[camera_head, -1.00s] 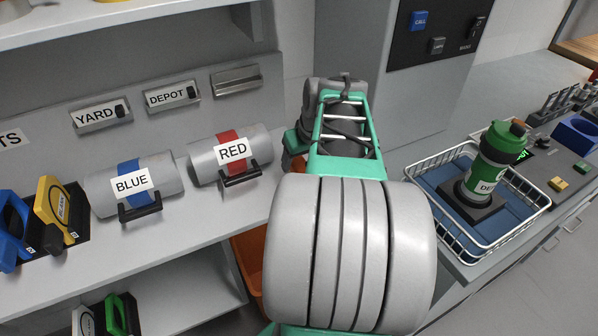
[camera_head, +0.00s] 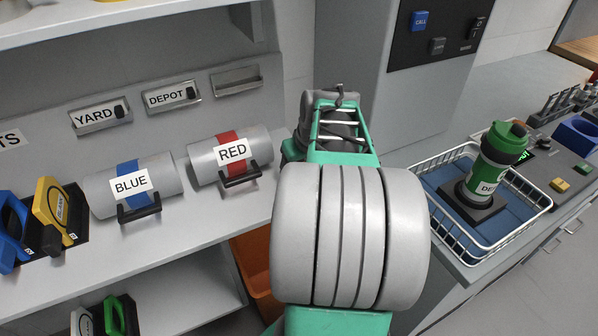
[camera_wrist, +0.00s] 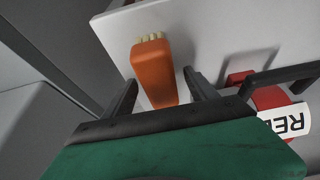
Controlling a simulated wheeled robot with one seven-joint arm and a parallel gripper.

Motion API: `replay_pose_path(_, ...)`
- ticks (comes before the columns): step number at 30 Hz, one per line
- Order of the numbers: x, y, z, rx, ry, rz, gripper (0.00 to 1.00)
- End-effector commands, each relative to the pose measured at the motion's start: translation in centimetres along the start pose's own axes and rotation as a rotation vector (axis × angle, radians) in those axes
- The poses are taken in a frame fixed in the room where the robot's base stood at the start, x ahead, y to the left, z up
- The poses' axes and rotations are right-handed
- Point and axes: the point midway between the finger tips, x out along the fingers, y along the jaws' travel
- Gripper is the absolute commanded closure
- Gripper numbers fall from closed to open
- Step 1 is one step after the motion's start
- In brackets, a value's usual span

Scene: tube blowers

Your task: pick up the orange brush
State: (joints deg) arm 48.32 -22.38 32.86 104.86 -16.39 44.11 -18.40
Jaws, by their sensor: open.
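The orange brush (camera_wrist: 154,68) shows in the wrist view, with pale bristles at its far end and its orange body pointing toward my gripper. It is over or on the light grey shelf surface. My gripper (camera_wrist: 159,86) is open, with one dark finger on each side of the brush body. A gap shows between the brush and the right finger; whether the left finger touches it I cannot tell. In the head view my own arm hides the gripper and the brush.
A grey cylinder labelled RED (camera_head: 229,153) lies on the shelf, close right of my gripper in the wrist view. A BLUE cylinder (camera_head: 131,185) is farther left. An orange bin (camera_head: 255,262) sits below. A wire basket (camera_head: 440,222) holds a green canister (camera_head: 492,165) at right.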

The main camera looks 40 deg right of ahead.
Motion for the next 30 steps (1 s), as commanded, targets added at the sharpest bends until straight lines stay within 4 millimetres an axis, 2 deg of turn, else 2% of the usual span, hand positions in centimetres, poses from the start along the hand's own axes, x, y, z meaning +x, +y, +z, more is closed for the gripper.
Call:
replay_pose_path(3, -0.02, 0.01, 0.00, 0.000, 0.000, 0.000, 0.34)
replay_pose_path(27, -0.02, 0.02, 0.00, 0.000, 0.000, 0.000, 0.99)
replay_pose_path(30, -0.04, 0.02, -0.02, 0.000, 0.001, 0.000, 1.00)
